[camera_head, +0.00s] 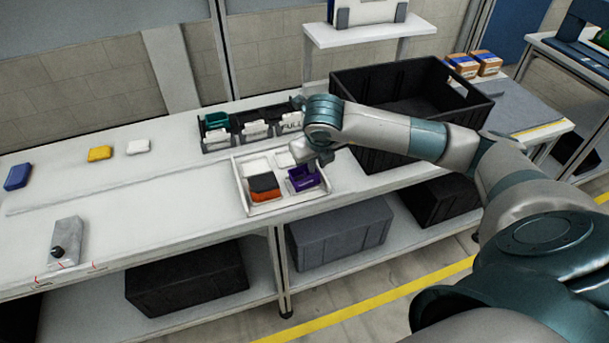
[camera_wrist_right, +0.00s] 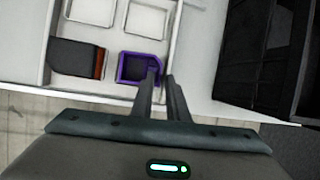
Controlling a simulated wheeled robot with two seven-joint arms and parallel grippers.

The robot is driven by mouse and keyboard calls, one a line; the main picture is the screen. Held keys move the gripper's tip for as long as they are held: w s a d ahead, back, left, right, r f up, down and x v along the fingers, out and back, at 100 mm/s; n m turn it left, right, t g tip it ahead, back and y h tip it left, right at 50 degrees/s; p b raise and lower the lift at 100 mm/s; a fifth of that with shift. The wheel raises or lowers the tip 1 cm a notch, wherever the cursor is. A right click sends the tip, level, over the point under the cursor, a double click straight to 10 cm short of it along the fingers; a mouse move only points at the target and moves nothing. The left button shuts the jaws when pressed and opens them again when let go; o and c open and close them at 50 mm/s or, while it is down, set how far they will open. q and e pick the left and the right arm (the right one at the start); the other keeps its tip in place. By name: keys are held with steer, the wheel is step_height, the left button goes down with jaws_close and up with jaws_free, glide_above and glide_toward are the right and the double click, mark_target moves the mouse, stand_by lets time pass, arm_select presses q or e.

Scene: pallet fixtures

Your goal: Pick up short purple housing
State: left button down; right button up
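The short purple housing (camera_head: 301,179) lies in the front right compartment of a white tray (camera_head: 277,207). In the right wrist view the purple housing (camera_wrist_right: 126,68) shows as an open-topped box. My right gripper (camera_head: 318,160) is over that compartment, and its fingers partly cover the housing. In the right wrist view the right gripper (camera_wrist_right: 161,76) has its two fingers slightly apart, one over the housing's inside and one beyond its right wall. Contact with the wall cannot be made out. My left gripper is not in view.
Labelled bins (camera_head: 255,130) stand behind the tray. A large black crate (camera_head: 395,85) stands to the right. Blue (camera_head: 17,177) and yellow (camera_head: 100,154) pieces lie left; the table's middle left is clear.

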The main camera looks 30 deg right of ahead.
mark_target(304, 176)
steer(key=shift+p+x, duration=0.65)
steer(key=shift+x, duration=1.1)
steer(key=shift+w, duration=0.15)
steer(key=shift+c, duration=0.6)
jaws_close()
steer(key=shift+r, duration=0.1)
steer(key=shift+r, duration=0.1)
